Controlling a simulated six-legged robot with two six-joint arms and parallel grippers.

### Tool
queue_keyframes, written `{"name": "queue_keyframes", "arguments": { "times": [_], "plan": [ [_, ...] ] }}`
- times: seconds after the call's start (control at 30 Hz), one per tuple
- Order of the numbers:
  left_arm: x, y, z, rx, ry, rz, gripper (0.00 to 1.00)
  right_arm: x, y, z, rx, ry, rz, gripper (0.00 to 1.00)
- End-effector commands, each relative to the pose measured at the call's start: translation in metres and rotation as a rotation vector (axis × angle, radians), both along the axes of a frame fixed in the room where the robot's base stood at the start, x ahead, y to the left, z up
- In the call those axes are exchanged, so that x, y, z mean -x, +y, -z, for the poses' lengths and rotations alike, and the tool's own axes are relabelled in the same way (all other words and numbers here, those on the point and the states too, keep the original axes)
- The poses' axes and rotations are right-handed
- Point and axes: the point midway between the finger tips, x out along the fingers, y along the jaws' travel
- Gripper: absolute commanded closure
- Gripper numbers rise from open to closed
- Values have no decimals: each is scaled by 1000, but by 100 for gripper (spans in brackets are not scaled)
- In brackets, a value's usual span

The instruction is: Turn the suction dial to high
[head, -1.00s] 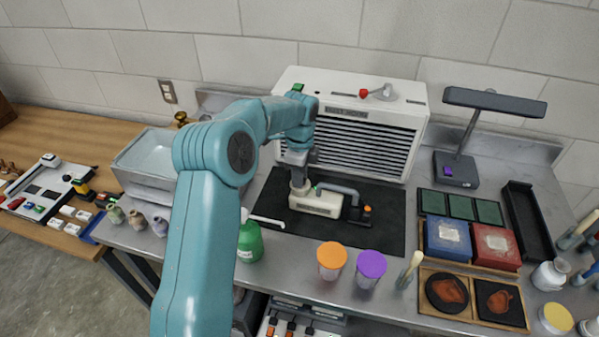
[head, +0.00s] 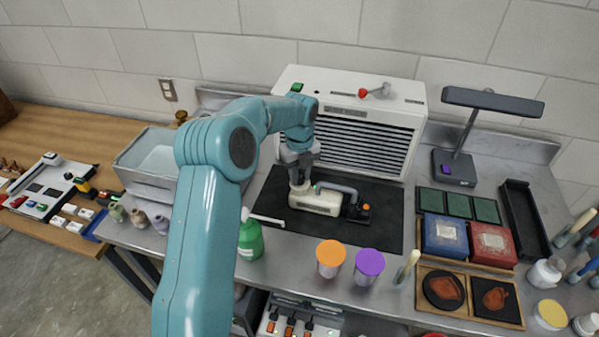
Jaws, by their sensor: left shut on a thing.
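A small suction unit (head: 322,203) lies on a black mat (head: 383,228) on the steel bench. It has a cream body, a grey handle on top and a dark end with an orange button. My left gripper (head: 298,183) points down at the left end of the unit. It is shut on what looks like the suction dial there. The fingers cover the dial, so its marks and setting cannot be read. My right gripper is not in view.
A white louvred cabinet (head: 295,76) stands behind the mat. A green bottle (head: 250,240), an orange-lidded jar (head: 330,257) and a purple-lidded jar (head: 369,265) stand in front. A lamp (head: 455,165) and boxes are at the right. The mat's right part is clear.

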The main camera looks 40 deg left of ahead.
Motion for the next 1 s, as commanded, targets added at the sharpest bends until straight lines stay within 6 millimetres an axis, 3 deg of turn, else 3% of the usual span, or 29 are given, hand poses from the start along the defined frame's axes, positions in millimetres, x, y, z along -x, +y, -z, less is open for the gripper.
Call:
{"name": "queue_keyframes", "arguments": {
  "times": [0.7,0.73,0.8,1.0],
  "plan": [
    [1,0,1,1,3,73,100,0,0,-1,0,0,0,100],
    [1,0,1,1,3,73,71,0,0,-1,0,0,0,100],
    [1,0,1,1,3,73,48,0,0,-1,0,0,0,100],
    [0,0,0,1,1,73,48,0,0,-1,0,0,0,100]
  ]
}}
